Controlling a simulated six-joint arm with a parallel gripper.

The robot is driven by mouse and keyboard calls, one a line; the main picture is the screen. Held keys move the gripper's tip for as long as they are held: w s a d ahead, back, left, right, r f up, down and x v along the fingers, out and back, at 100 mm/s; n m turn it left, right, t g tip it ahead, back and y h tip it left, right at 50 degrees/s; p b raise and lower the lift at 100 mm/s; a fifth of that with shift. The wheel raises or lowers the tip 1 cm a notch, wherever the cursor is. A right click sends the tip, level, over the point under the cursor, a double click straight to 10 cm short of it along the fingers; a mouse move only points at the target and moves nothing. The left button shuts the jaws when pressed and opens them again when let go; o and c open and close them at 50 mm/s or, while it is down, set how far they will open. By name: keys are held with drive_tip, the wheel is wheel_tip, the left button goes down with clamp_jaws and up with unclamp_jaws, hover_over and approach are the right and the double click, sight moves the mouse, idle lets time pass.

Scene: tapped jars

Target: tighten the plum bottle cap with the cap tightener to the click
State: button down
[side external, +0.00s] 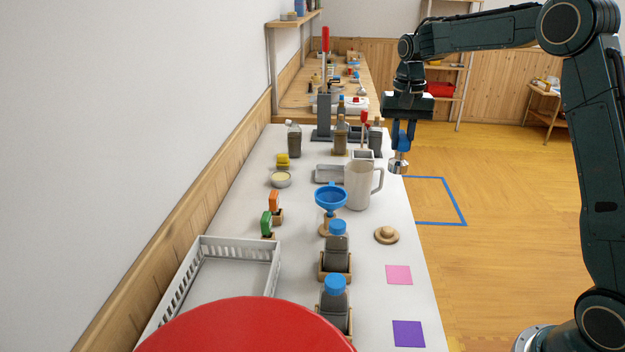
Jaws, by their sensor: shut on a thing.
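My gripper (404,124) is at the upper right, pointing down, shut on a blue-handled tool with a silver cup-shaped lower end (398,166), which looks like the cap tightener. The tool hangs upright near the table's right edge, apart from the bottles. Two dark bottles with blue caps stand in wooden holders in the front half: the nearer bottle (334,297) and the farther bottle (337,247). I cannot tell which one is the plum bottle, nor how tight either cap is.
A blue funnel (331,196) and a white pitcher (358,186) stand between the tool and the capped bottles. A white basket (270,262) is at left. A wooden lid (386,235), pink square (399,275) and purple square (408,333) lie at right. A red round thing (245,328) blocks the front.

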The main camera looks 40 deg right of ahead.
drive_tip(key=c, duration=1.9)
unclamp_jaws()
clamp_jaws()
drive_tip(key=shift+a, duration=0.1)
drive_tip(key=shift+a, duration=0.25)
drive_tip(key=s+a+n, duration=0.3)
drive_tip(key=a+n, duration=0.1)
drive_tip(key=a, duration=0.6)
drive_tip(key=s+a+r+n, duration=0.1)
drive_tip(key=s+a+n, duration=0.3)
drive_tip(key=a, duration=0.6)
drive_tip(key=s+a+n, duration=0.4)
drive_tip(key=a, duration=0.6)
drive_tip(key=shift+s+a+r, duration=0.15)
drive_tip(key=shift+a+r, duration=0.05)
drive_tip(key=shift+a, duration=0.05)
